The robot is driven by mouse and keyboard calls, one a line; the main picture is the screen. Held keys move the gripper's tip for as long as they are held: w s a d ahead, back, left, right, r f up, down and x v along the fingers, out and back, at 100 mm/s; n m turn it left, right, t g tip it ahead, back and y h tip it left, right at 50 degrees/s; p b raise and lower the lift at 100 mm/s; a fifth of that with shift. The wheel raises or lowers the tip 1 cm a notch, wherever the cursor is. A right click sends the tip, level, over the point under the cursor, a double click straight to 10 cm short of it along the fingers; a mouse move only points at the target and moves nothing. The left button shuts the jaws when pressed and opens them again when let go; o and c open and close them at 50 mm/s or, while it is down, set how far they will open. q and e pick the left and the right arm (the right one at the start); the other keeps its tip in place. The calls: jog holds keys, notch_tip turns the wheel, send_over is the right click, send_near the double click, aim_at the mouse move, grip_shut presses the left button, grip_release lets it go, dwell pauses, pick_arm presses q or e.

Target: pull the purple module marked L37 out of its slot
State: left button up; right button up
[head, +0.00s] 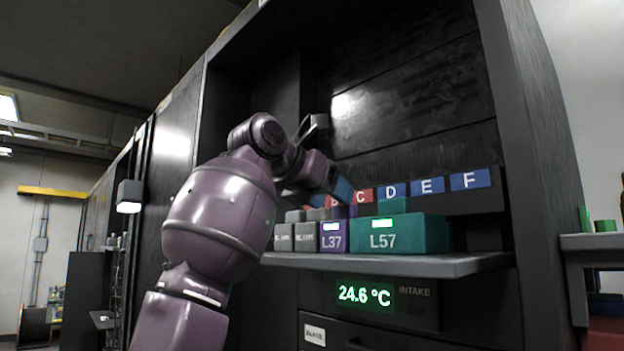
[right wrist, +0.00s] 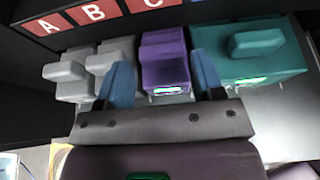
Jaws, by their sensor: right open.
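The purple module marked L37 (head: 333,237) sits on the shelf between grey blocks and a wider teal module marked L57 (head: 400,235). In the right wrist view the purple module (right wrist: 165,62) has a raised top part and a lit green label at its front. My right gripper (head: 343,192) is open and empty, above and in front of the purple module. In the right wrist view its two blue fingers (right wrist: 161,68) stand on either side of the purple module, with visible gaps. The arm and gripper hide part of the module's top in the head view. My left gripper is not in view.
Grey blocks (right wrist: 98,66) stand close on the left of the purple module, and the teal module (right wrist: 265,55) on the right. Lettered red and blue signs (head: 427,186) line the back. Below the shelf edge (head: 440,264) is a temperature display (head: 366,295).

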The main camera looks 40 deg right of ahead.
jog(key=shift+x, duration=1.75)
jog(key=c, duration=0.7)
